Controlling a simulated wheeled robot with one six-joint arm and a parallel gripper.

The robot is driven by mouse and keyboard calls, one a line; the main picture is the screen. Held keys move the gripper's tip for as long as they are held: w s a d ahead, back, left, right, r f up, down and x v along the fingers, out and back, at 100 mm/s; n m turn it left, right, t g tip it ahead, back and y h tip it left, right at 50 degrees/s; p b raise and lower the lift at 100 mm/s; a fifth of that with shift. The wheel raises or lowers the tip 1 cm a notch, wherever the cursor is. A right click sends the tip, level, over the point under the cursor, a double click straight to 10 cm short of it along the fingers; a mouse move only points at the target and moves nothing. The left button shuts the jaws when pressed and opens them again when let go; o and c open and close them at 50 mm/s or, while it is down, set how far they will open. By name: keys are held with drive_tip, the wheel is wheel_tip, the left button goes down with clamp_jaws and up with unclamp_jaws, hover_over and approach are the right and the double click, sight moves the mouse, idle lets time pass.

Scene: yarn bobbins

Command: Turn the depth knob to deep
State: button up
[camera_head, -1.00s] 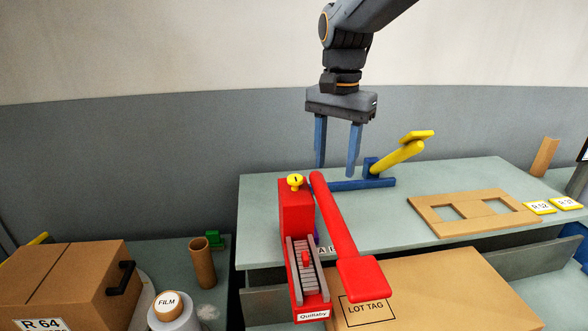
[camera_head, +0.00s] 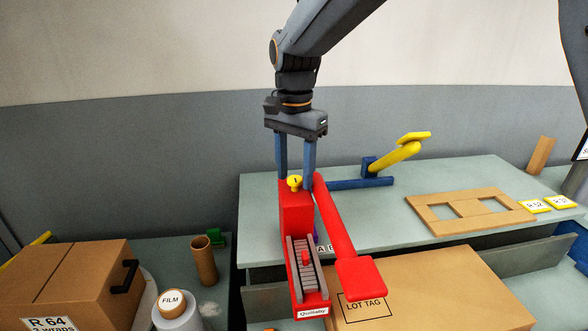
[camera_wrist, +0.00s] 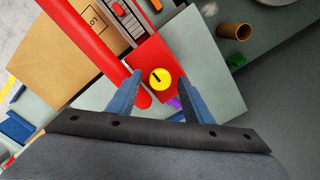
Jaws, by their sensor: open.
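The depth knob (camera_head: 295,182) is small, round and yellow with a dark pointer mark. It sits on top of the back end of the red device (camera_head: 297,212), which has a long red lever and a "Quillaby" label. The knob also shows in the wrist view (camera_wrist: 160,79), its dark mark slanting. My gripper (camera_head: 295,182) is open, its two blue fingers pointing down just behind or around the knob. In the wrist view my fingers (camera_wrist: 155,100) stand on either side, with the knob beyond the tips and apparently untouched. Any depth lettering is too small to read.
The red lever (camera_head: 335,225) runs close to the right of the knob. A blue and yellow lever tool (camera_head: 360,184) lies behind. A cardboard box marked "LOT TAG" (camera_head: 440,285) stands front right. A wooden frame (camera_head: 425,214) lies on the table. A tube (camera_head: 203,265) stands lower left.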

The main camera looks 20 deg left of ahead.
drive_tip(key=c, duration=1.1)
drive_tip(key=shift+o, duration=0.2)
drive_tip(key=shift+n, duration=0.3)
drive_tip(key=n+p, duration=0.1)
drive_tip(key=n, duration=0.1)
drive_tip(key=shift+n, duration=0.4)
drive_tip(key=n+p, duration=0.1)
drive_tip(key=n, duration=0.3)
drive_tip(key=shift+n, duration=0.3)
drive_tip(key=n, duration=0.4)
drive_tip(key=shift+p, duration=0.4)
drive_tip(key=shift+n, duration=2.1)
